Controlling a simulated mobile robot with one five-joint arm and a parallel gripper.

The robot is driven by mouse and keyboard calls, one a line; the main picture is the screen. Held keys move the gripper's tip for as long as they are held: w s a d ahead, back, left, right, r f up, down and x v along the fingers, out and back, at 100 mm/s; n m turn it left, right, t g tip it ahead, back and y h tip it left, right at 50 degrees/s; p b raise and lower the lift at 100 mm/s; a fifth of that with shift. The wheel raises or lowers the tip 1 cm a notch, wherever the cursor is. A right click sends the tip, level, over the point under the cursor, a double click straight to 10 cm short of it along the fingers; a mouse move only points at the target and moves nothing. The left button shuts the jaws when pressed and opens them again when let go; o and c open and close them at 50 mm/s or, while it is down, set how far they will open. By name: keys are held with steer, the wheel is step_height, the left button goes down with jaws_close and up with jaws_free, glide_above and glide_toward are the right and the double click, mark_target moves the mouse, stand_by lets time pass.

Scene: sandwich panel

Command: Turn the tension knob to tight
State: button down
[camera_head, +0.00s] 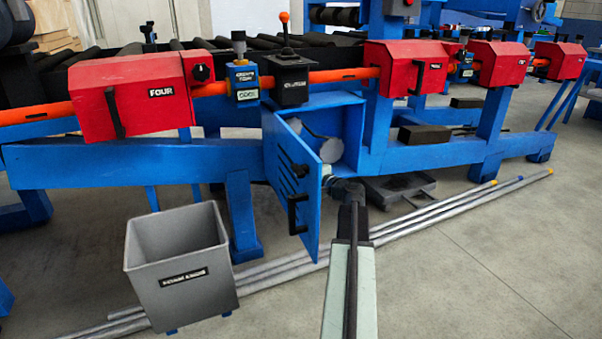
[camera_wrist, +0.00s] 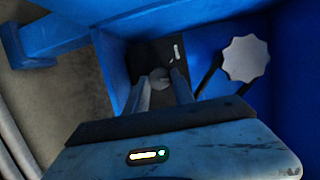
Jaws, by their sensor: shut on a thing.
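In the wrist view my gripper (camera_wrist: 160,92) reaches into the blue cabinet. Its two fingers are shut on a small round grey knob (camera_wrist: 160,79), which stands before a dark plate (camera_wrist: 150,55) with a white mark. I cannot read any label there, so the knob's setting is unclear. A larger pale lobed knob (camera_wrist: 246,58) is to the right, apart from the fingers. In the head view the cabinet (camera_head: 352,125) stands open, and a grey disc (camera_head: 331,150) shows inside. My fingertips and the small knob are hidden there behind the open door (camera_head: 290,185).
The open blue door, with a black handle (camera_head: 297,213), is just left of my wrist. A grey bin (camera_head: 180,265) stands at the left. Long metal pipes (camera_head: 430,222) lie on the floor. Red boxes (camera_head: 125,95) line the machine above. The floor at right is clear.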

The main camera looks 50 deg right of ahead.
steer(key=c, duration=1.1)
jaws_free()
steer(key=shift+o, duration=0.2)
steer(key=s, duration=0.7)
steer(key=shift+s+a+r+p, duration=0.25)
steer(key=shift+s+a+p, duration=0.05)
steer(key=shift+s, duration=0.1)
